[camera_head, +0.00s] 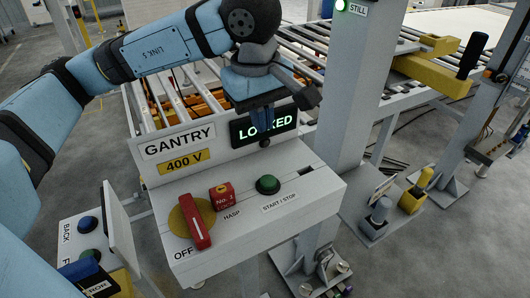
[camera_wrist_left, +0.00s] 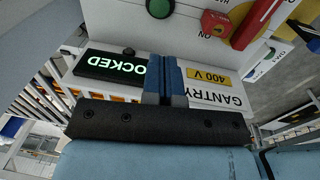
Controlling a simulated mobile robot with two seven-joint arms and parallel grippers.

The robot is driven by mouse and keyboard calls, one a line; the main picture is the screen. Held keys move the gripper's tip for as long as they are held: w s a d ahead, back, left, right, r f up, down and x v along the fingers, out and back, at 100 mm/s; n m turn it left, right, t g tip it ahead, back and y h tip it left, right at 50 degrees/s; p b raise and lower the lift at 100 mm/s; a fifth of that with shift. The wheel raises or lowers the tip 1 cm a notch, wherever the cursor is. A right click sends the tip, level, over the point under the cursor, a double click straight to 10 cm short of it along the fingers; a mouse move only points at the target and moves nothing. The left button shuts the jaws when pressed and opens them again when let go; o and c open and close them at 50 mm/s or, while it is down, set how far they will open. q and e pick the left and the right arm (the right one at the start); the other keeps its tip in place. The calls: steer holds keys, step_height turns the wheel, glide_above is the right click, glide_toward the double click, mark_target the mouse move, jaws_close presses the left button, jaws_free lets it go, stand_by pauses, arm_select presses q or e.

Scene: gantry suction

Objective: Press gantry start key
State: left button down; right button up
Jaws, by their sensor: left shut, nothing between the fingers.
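The grey gantry control box (camera_head: 190,262) carries a round green START / STOP key (camera_head: 268,184) on its sloped top; the key also shows at the top of the left wrist view (camera_wrist_left: 159,7). A red rotary handle (camera_head: 196,222) on a yellow disc stands by the word OFF. A red No. 1 padlock (camera_head: 222,196) sits at the HASP label. The display (camera_head: 284,123) appears to read LOCKED, partly hidden by my fingers. My left gripper (camera_head: 263,128) is shut and empty, in front of the display, above and behind the green key. Its blue fingers fill the middle of the left wrist view (camera_wrist_left: 165,85).
A grey post (camera_head: 347,110) stands right of the box, with a lit green lamp (camera_head: 340,5) and a STILL sign (camera_head: 358,9). A roller conveyor (camera_head: 310,50) lies behind. A second panel with a blue button (camera_head: 88,224) is at lower left. Space above the key looks clear.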

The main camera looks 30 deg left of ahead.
mark_target(267, 180)
arm_select(q)
steer(key=f, duration=0.9)
steer(key=w+f, duration=0.1)
steer(key=f, duration=0.3)
steer(key=shift+d+f, duration=0.2)
steer(key=shift+f, duration=0.05)
arm_select(e)
steer(key=shift+s, duration=0.1)
steer(key=shift+f, duration=0.1)
